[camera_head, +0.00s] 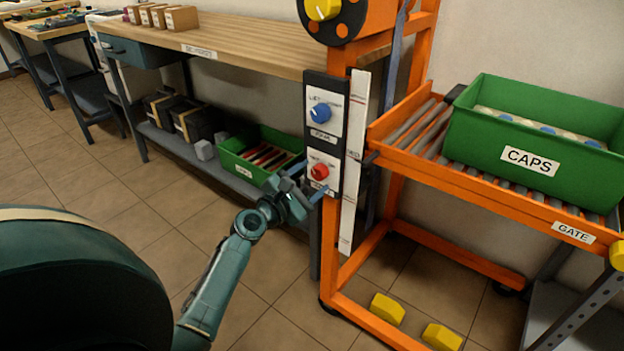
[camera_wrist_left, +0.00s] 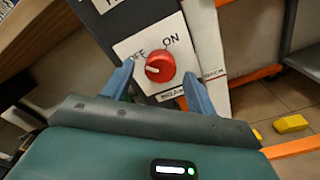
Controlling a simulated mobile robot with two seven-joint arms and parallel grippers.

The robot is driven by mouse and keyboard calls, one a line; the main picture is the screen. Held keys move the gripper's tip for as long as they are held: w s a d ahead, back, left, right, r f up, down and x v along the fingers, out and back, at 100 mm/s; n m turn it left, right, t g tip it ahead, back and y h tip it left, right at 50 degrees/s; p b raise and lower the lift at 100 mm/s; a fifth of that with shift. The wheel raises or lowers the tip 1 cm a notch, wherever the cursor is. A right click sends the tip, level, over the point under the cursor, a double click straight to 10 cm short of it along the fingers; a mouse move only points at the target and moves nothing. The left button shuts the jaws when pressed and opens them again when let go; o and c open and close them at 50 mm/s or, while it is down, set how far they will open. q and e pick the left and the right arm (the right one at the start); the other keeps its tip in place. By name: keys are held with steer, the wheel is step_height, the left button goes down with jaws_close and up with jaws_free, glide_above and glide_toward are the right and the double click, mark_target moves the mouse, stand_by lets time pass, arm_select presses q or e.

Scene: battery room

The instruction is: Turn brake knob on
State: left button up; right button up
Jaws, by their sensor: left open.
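The red knob (camera_head: 320,171) sits on a white plate low on a dark upright panel (camera_head: 325,142) fixed to an orange post. In the left wrist view, the red knob (camera_wrist_left: 159,67) has a pale mark on its left side, toward OFF; ON is printed at its upper right. My left gripper (camera_head: 308,183) is open just in front of the knob. In the left wrist view, its two blue fingers (camera_wrist_left: 159,84) stand on either side of the knob, with visible gaps; contact is not seen. My right gripper is not in view.
A blue knob (camera_head: 321,112) sits above the red one. A wooden workbench (camera_head: 230,45) stands at left, with a green bin (camera_head: 232,160) on its lower shelf. An orange roller conveyor (camera_head: 480,189) with a green CAPS crate (camera_head: 480,140) is at right. Yellow blocks (camera_head: 387,308) lie below.

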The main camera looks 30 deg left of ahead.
arm_select(q)
steer(key=shift+w, duration=0.4)
steer(key=c, duration=1)
